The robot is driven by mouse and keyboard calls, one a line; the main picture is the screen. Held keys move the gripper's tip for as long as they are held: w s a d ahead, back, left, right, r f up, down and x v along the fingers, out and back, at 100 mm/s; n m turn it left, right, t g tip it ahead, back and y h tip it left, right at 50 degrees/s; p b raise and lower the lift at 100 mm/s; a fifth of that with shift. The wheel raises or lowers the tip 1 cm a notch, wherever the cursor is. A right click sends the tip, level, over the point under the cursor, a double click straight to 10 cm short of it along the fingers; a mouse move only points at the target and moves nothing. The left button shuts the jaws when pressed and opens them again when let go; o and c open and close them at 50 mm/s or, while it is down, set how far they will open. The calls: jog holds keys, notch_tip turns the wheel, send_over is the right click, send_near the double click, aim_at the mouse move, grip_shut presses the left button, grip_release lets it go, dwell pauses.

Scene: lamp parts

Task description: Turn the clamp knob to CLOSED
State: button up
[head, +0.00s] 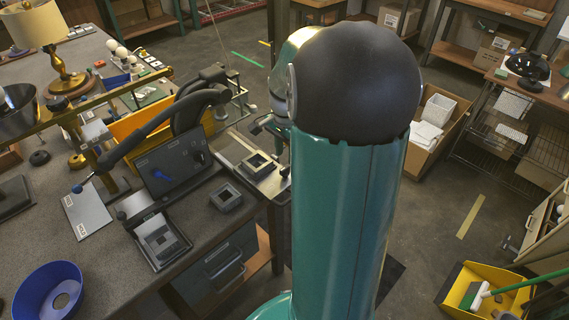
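A dark upright panel (178,165) stands on the left workbench, with a blue mark and a small dark round knob (199,157) at its upper right. I cannot read which way this knob points or whether it is the clamp knob.
The grey workbench (95,270) also bears a blue bowl (33,300), a labelled plate (87,212), a square metal block (226,197), a yellow bin (130,125) and a brass lamp (66,80). A cardboard box (450,130) and yellow dustpan (462,282) are right.

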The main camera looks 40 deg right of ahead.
aim_at(285, 167)
notch_tip(285, 167, down, 5)
dwell(0.3)
jog(key=shift+c, duration=0.4)
grip_shut()
